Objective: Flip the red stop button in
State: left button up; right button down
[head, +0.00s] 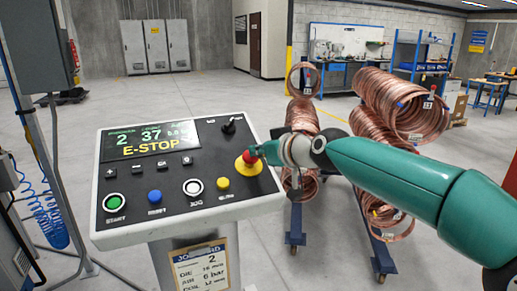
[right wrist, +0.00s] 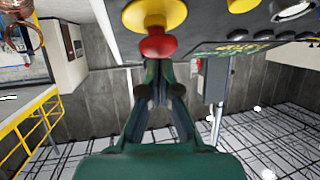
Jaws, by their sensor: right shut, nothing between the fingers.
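The red stop button (head: 250,157) sits on a yellow base at the right end of the control panel (head: 268,185). The panel's screen (head: 155,139) reads "E-STOP" in yellow. My right gripper (head: 262,152) reaches in from the right with its tips at the button. In the right wrist view the gripper (right wrist: 158,75) is shut and empty, its fingertips right at the red button (right wrist: 159,46), seen with its yellow base (right wrist: 154,14). Whether the tips touch it is hard to tell. My left gripper is not in view.
Near the button are a yellow button (head: 223,183), a white-ringed button (head: 193,187), a blue button (head: 154,196), a green start button (head: 115,202) and a black knob (head: 228,126). Copper coils (head: 385,105) on blue racks stand behind my right arm. A clipboard (head: 206,266) hangs below the panel.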

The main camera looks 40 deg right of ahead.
jog(key=r+b+v, duration=0.1)
jog(key=r+v, duration=0.1)
jog(key=v, duration=1)
jog(key=shift+w, duration=0.2)
jog(key=shift+r, duration=0.15)
